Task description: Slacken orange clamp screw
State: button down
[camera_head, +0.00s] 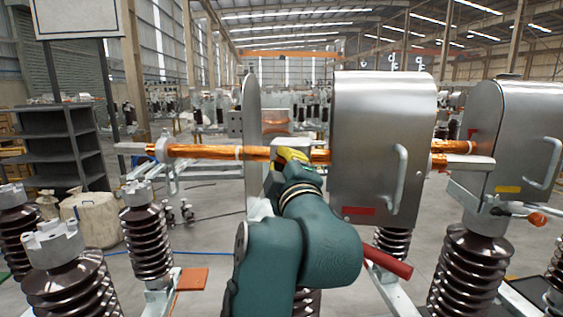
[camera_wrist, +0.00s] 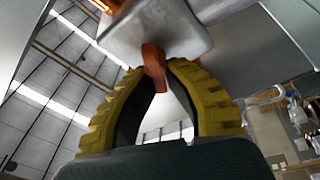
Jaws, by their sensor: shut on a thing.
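The orange clamp screw (camera_wrist: 153,62) hangs from the underside of a grey metal clamp block (camera_wrist: 165,28) in the wrist view. My gripper (camera_wrist: 158,72) has yellow ribbed fingers that curve in from both sides and close on the screw at their tips. In the head view my gripper (camera_head: 290,156) is under the copper-coloured bar, left of the metal cover. The screw is hidden there behind my gripper and arm.
A large metal cover (camera_head: 372,120) with a handle stands close on the right of my gripper. A thin upright plate (camera_head: 252,130) stands close on the left. The copper-coloured bar (camera_head: 205,152) runs across above. Brown ribbed insulators (camera_head: 147,240) stand at left and right.

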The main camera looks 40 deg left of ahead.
jog(key=shift+w+d+f, duration=0.1)
jog(key=shift+w+f, duration=0.15)
jog(key=shift+f, duration=0.2)
jog(key=c, duration=1)
grip_release()
jog(key=shift+r, duration=0.15)
jog(key=shift+s+r, duration=0.1)
jog(key=shift+r, duration=0.05)
